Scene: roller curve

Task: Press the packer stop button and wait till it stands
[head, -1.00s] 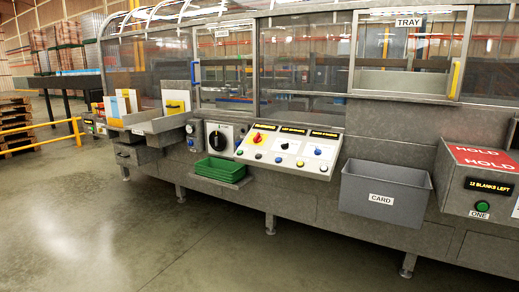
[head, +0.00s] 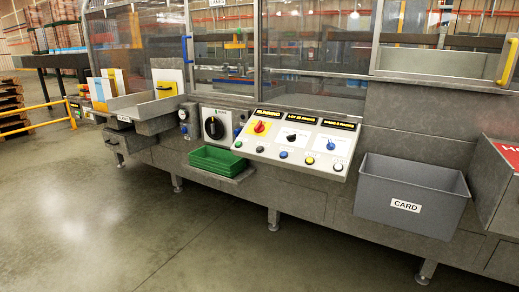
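A sloped control panel (head: 295,142) is on the front of the grey machine. It has a red knob (head: 260,127) on a yellow plate, two further knobs, and a lower row of small coloured buttons, with a blue one (head: 283,154) and a yellow one (head: 310,160) among them. A yellow-lettered display (head: 275,114) above the red knob seems to read RUNNING. The small button labels are too small to read, so I cannot tell which is the packer stop. Neither of my grippers is in view.
A grey CARD bin (head: 408,190) juts out right of the panel. A green tray (head: 217,160) sits on a ledge at its lower left, below a large black dial (head: 213,127). The concrete floor (head: 130,235) in front is clear.

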